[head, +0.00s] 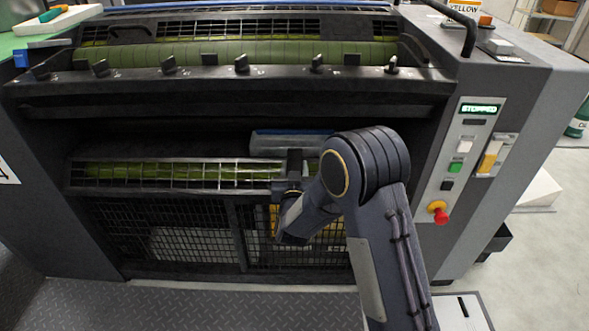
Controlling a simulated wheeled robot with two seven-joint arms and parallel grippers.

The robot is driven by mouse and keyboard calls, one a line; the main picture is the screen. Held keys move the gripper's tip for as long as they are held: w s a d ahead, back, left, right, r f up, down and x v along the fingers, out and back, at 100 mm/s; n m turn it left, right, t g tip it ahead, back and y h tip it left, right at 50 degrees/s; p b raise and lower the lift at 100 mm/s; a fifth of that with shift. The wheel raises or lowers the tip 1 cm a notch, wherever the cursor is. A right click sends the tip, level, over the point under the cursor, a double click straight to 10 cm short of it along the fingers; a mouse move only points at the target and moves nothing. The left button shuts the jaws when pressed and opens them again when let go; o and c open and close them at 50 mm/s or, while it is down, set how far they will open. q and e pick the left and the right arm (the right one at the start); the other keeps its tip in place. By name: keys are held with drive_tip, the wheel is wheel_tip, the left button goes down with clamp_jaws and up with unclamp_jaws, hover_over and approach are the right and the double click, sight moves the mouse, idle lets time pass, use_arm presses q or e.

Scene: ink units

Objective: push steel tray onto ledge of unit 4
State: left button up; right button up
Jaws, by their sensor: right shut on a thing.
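The steel tray (265,146), a grey shape with a blue far edge, shows in the head view inside the dark front opening of the printing unit (240,110). It is at the right part of the opening, just above a long barred strip (150,174) with yellow-green behind it. My right gripper (294,160) is shut on the tray's near side. My right arm hides the tray's right end and part of the opening. I cannot tell whether the tray rests on a ledge. My left gripper is out of view.
A control panel (466,150) with a lit STOPPED display and a red knob (439,212) stands right of my arm. Mesh guards (165,232) cover the lower front. A row of dark knobs (241,64) lines the edge above. The tread-plate floor (190,308) in front looks clear.

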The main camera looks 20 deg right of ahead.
drive_tip(key=shift+w+d, duration=0.1)
drive_tip(key=shift+w, duration=0.25)
idle(0.3)
drive_tip(key=o, duration=1.3)
drive_tip(key=shift+c, duration=0.2)
drive_tip(key=shift+s, duration=0.15)
drive_tip(key=b+v, duration=0.2)
drive_tip(key=v, duration=1.6)
drive_tip(key=shift+s, duration=0.3)
drive_tip(key=shift+r, duration=0.1)
